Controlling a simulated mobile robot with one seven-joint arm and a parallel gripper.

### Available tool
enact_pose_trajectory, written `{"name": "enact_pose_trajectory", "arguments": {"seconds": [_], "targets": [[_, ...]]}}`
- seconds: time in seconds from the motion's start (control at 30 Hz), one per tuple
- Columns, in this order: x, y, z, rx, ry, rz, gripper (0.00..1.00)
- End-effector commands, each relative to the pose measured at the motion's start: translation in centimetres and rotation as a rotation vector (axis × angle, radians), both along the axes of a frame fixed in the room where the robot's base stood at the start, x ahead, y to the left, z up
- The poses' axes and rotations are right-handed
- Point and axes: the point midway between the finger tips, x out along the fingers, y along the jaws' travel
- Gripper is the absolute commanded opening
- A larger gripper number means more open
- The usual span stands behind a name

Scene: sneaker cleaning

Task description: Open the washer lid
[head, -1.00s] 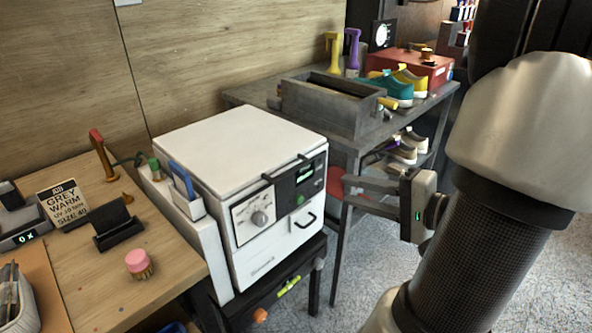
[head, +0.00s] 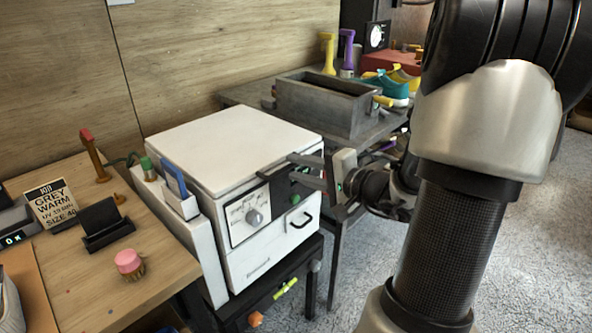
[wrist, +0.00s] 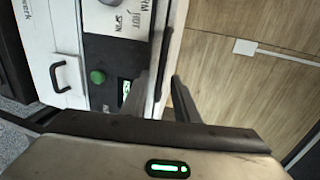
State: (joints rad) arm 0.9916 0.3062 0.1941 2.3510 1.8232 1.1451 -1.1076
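The dark lid handle at the front edge is largely covered by my fingers in the head view. My gripper (head: 292,167) is at that front edge, its two fingers apart, one above the other, pointing at the handle. In the wrist view my gripper (wrist: 162,88) has its fingers either side of a dark bar along the lid edge; I cannot tell whether they touch it.
A grey table with an open grey box (head: 320,105) and colored shoes stands behind the washer. A blue-handled item (head: 174,180) stands at the washer's left side.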

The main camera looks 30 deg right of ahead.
Motion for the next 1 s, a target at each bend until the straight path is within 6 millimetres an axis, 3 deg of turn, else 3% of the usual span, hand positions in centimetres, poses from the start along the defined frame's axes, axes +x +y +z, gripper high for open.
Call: {"name": "enact_pose_trajectory", "arguments": {"seconds": [0.13, 0.43, 0.6, 1.0], "targets": [[0.99, 0.37, -0.27, 0.001, 0.0, 0.0, 0.28], [1.2, 0.44, -0.26, 0.001, 0.0, -0.001, 0.28], [1.18, 0.43, -0.26, 0.001, 0.0, -0.001, 0.01], [1.19, 0.45, 0.61, -0.003, 0.009, 0.0, 0.0]]}}
